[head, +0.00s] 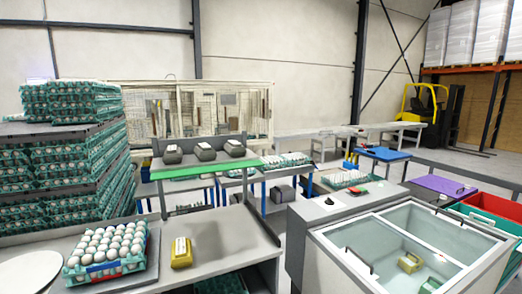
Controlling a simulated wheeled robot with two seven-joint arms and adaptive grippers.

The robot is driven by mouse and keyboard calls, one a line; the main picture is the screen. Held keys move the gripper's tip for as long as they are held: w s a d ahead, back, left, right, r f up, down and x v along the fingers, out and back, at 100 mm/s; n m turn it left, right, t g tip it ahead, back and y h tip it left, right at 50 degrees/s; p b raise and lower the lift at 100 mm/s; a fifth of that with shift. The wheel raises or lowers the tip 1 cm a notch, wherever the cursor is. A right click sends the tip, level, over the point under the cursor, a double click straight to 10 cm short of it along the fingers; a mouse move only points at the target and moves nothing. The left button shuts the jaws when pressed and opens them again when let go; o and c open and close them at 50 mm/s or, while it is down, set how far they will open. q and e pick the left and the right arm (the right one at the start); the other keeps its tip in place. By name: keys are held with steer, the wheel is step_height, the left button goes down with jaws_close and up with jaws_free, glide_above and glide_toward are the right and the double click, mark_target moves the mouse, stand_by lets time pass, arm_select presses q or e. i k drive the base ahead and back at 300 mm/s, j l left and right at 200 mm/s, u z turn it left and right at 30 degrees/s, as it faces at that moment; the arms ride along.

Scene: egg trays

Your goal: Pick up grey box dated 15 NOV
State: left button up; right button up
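Three grey boxes stand in a row on a raised shelf (200,171) with a green front edge: a left one (172,156), a middle one (205,154) and a right one (235,149). Each has a white label on its lid, but the print is too small to read, so I cannot tell which one bears 15 NOV. Another dark grey box (283,194) sits farther back, at a lower level. Neither of my grippers is in view.
A teal tray of white eggs (75,273) and a yellow box (182,258) stand on the grey bench (225,250) below the shelf. Tall egg-tray stacks (70,100) rise at left. A glass-topped chest (340,262) with yellow boxes inside fills the front right.

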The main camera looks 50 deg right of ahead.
mark_target(233, 148)
steer(key=l+z, duration=0.15)
steer(key=z, duration=1.2)
